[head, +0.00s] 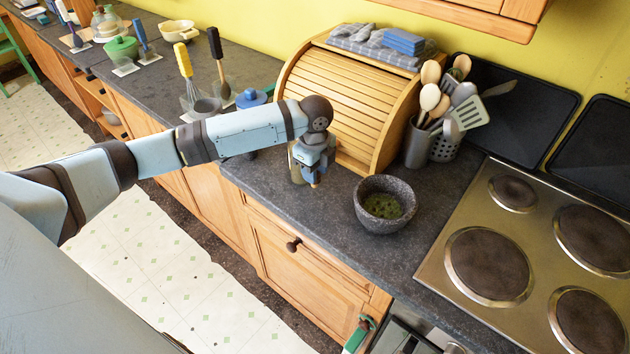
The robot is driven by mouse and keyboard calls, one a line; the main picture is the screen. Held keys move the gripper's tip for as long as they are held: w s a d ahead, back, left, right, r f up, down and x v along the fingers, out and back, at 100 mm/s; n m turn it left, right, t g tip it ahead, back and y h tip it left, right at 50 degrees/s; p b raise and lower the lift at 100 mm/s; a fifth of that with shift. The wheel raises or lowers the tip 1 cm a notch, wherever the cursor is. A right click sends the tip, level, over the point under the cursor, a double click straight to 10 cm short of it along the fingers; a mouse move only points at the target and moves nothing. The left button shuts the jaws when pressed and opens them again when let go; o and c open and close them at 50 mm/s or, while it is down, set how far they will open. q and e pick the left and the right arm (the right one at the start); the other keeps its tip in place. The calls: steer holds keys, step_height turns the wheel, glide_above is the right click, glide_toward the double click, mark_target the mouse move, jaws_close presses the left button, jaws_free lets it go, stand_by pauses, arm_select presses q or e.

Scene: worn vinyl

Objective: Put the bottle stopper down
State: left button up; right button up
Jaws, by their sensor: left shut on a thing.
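My left gripper (314,172) points down over the counter, in front of the wooden roll-top bread box. It is shut on a small tan piece, which looks like the bottle stopper (314,184); only its lower tip shows below the fingers. I cannot tell whether the tip touches the counter. A pale, shiny cylinder (295,170), perhaps the bottle, stands just left of and behind the gripper, partly hidden by it. My right gripper is not in view.
A stone bowl (385,204) with green contents stands right of the gripper. The bread box (345,95) is close behind. A utensil holder (418,145) and hob (500,250) lie further right. Bare counter (325,215) lies in front, ending at the front edge.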

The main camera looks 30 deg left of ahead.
arm_select(q)
step_height(320, 180, down, 4)
steer(key=shift+f, duration=0.25)
steer(key=shift+f, duration=0.15)
steer(key=o, duration=0.9)
